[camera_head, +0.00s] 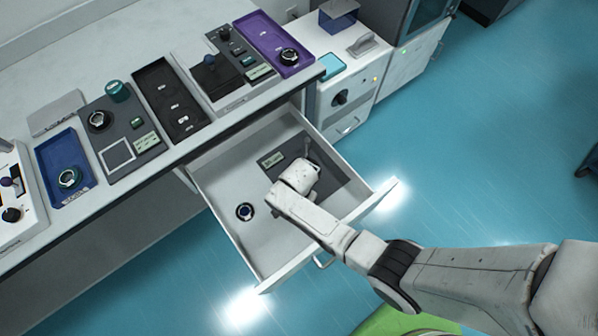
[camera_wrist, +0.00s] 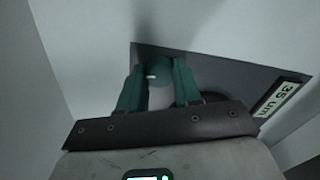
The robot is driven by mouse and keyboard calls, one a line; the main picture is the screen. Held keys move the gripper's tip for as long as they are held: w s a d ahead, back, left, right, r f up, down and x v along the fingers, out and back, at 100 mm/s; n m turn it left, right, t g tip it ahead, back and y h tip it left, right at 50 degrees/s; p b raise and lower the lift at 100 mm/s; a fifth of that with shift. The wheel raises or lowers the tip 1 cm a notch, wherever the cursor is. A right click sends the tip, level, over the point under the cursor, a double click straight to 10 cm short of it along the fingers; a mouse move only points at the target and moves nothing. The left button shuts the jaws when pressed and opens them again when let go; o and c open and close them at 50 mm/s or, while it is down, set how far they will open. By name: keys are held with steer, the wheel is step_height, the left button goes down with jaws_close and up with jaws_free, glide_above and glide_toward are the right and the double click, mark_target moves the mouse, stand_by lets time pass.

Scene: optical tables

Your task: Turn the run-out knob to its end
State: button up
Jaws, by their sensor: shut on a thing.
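The run-out knob (camera_wrist: 160,70) is a teal round knob with a small white mark, seen between my fingers in the wrist view. It sits on a dark grey plate (camera_wrist: 215,75) with a pale label (camera_wrist: 281,97) reading "35 um". My gripper (camera_wrist: 158,82) is shut on the knob, one green finger on each side. In the head view my arm reaches down into the open drawer (camera_head: 222,185), over the dark plate (camera_head: 335,185). My wrist hides the knob and fingertips there.
A small dark round piece with a ring (camera_head: 244,211) lies in the drawer, left of my wrist. The drawer's front wall (camera_head: 330,232) runs under my forearm. The bench above holds a blue tray (camera_head: 66,172), a black tray (camera_head: 168,100) and a purple tray (camera_head: 272,45).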

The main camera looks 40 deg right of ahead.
steer(key=shift+m, duration=0.6)
steer(key=o, duration=1)
steer(key=shift+o, duration=0.2)
step_height(320, 180, up, 11)
steer(key=p, duration=0.2)
steer(key=shift+f, duration=0.15)
